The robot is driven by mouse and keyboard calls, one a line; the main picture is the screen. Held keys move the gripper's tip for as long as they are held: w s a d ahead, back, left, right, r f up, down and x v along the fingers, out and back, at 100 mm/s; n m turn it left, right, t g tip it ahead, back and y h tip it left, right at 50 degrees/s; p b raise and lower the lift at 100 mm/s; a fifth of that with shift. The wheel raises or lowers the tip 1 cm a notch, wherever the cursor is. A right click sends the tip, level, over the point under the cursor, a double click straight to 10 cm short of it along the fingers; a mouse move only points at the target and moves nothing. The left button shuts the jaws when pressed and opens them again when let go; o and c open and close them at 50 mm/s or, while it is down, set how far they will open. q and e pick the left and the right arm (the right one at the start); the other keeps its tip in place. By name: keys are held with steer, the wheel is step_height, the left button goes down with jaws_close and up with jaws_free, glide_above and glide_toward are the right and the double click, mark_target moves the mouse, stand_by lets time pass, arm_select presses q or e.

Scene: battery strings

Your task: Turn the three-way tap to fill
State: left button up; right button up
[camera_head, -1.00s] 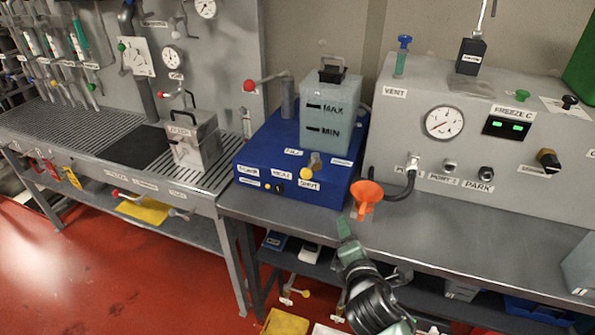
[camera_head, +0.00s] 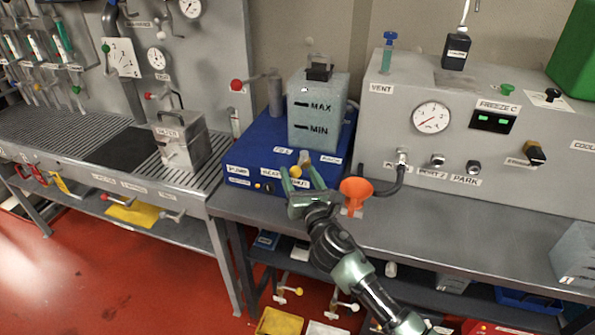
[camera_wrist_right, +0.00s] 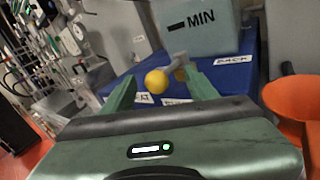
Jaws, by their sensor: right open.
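The three-way tap (camera_head: 304,158) sits on the blue unit, its lever ending in a yellow knob (camera_head: 295,171). Labels lie around it: one to the left seems to read FILL (camera_head: 282,151), one to the right BACK (camera_head: 330,159), and a partly hidden SHUT (camera_head: 300,184) in front. The knob lies on the SHUT side. My right gripper (camera_head: 300,173) is open, its green fingers either side of the knob in the head view. In the right wrist view the yellow knob (camera_wrist_right: 156,81) shows between the fingers, with no visible contact. My left gripper is not in view.
An orange funnel (camera_head: 355,190) is close to the right of my gripper. A grey panel unit (camera_head: 400,135) with a black hose is farther right. The bench front (camera_head: 450,235) is clear.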

steer(key=shift+x, duration=0.95)
steer(key=shift+c, duration=0.4)
